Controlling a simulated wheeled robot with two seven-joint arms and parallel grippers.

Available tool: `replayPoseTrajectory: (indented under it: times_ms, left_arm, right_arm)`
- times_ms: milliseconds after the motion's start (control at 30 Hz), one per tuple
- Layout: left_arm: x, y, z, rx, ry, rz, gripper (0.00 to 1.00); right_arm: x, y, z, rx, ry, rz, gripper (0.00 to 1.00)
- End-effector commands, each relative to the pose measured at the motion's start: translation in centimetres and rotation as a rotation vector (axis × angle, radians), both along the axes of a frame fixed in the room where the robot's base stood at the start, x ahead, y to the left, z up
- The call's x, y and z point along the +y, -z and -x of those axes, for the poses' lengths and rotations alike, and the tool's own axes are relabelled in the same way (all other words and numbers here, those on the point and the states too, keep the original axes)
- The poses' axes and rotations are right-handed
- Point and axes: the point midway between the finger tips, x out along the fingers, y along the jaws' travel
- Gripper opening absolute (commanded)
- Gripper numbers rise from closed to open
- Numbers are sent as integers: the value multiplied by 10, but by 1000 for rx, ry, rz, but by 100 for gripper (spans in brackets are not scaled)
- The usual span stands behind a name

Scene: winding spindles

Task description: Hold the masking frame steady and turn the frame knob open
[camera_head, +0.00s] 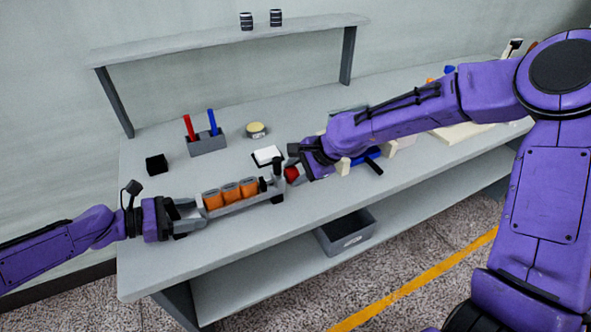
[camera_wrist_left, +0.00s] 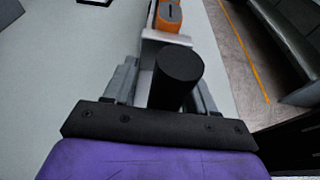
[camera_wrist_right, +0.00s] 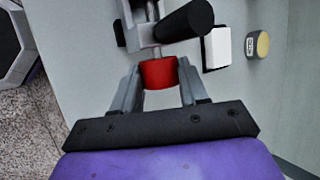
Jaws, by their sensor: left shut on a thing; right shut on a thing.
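The masking frame (camera_head: 240,206) is a grey bar with several orange pieces (camera_head: 230,193) along it, lying near the table's front edge. My left gripper (camera_head: 191,213) is shut on its left end. In the left wrist view, a black cylinder (camera_wrist_left: 180,70) stands between my view and the fingers, hiding the exact contact. The red frame knob (camera_wrist_right: 158,72) is at the frame's right end; it also shows in the head view (camera_head: 292,174), partly hidden by my right gripper. My right gripper (camera_wrist_right: 158,84) is shut on the knob, one finger on each side.
A raised shelf (camera_head: 230,37) stands at the back. A dark bin (camera_head: 345,233) is below the tabletop.

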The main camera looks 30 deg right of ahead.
Motion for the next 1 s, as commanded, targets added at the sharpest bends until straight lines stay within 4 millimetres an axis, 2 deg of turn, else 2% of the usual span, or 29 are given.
replayPoseTrajectory:
  times_ms: [33,600,1000]
  left_arm:
    - [-1,11,6,11,12,-11,39]
    - [-1,11,7,11,13,-11,39]
    - [-2,11,7,12,15,-11,39]
  right_arm:
    - [1,3,3,-39,1,-7,13]
    - [2,12,9,-574,2,-14,13]
    - [0,16,9,-863,4,-1,13]
